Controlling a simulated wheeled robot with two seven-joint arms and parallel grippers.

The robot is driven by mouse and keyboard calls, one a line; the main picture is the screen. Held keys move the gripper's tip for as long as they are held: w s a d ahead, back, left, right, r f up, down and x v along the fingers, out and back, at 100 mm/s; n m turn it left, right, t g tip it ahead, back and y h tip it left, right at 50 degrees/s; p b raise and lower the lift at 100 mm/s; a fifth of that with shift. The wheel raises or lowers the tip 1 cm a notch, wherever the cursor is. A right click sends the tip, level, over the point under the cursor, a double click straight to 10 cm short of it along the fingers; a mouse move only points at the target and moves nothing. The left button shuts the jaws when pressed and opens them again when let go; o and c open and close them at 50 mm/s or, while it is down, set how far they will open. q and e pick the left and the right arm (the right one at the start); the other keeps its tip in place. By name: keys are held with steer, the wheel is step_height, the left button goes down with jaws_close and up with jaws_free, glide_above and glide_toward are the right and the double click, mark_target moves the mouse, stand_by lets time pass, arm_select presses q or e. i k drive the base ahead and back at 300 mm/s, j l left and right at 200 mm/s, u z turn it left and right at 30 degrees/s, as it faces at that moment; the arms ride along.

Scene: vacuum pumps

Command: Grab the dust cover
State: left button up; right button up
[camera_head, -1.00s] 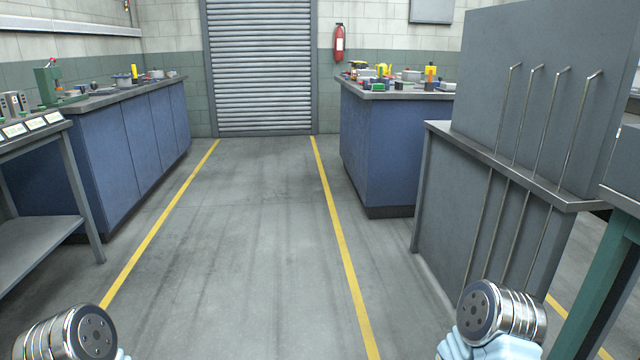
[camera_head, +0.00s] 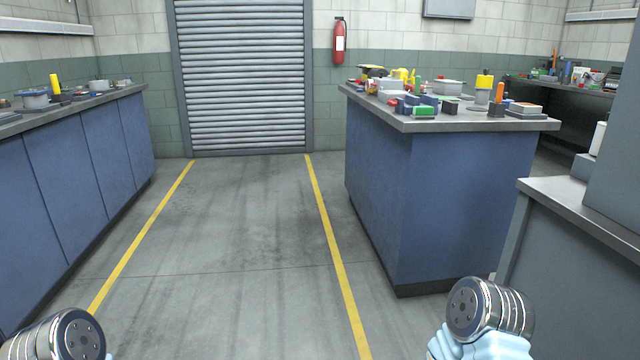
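I cannot make out a dust cover among the small parts in view. Many small coloured parts lie on the blue island bench (camera_head: 460,190) to the right, including a yellow-topped cylinder (camera_head: 484,88) and a green block (camera_head: 424,111). More parts, including a grey round part (camera_head: 36,100), lie on the blue bench (camera_head: 70,180) at the left. Only rounded metal joints of my arms show at the bottom left and bottom right. Neither of my grippers is in view.
A clear grey floor lane (camera_head: 235,240) runs between two yellow lines to a roller shutter (camera_head: 243,75). A grey bench (camera_head: 580,220) stands close on the right. A fire extinguisher (camera_head: 339,42) hangs on the back wall. A far bench (camera_head: 570,90) stands at right.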

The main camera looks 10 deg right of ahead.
mark_target(485, 81)
steer(key=i, duration=6.15)
steer(key=i+z, duration=0.15)
steer(key=i, duration=0.7)
steer(key=i+j, duration=0.15)
steer(key=i, duration=0.65)
steer(key=i+l+z, duration=0.1)
steer(key=i+z, duration=0.7)
steer(key=i+j+z, duration=0.25)
steer(key=i+z, duration=0.2)
steer(key=i+l+z, duration=0.2)
steer(key=i+z, duration=0.5)
steer(key=z, duration=0.2)
steer(key=i+z, duration=0.5)
steer(key=i+j+z, duration=0.1)
steer(key=i+z, duration=0.15)
steer(key=i, duration=1.4)
steer(key=i+z, duration=0.35)
steer(key=i, duration=0.2)
steer(key=i+z, duration=0.35)
steer(key=i, duration=0.15)
steer(key=i+j+z, duration=0.35)
steer(key=i, duration=0.15)
steer(key=i+l+z, duration=0.2)
steer(key=i+z, duration=0.3)
steer(key=i, duration=0.15)
steer(key=i+z, duration=0.45)
steer(key=i, duration=0.2)
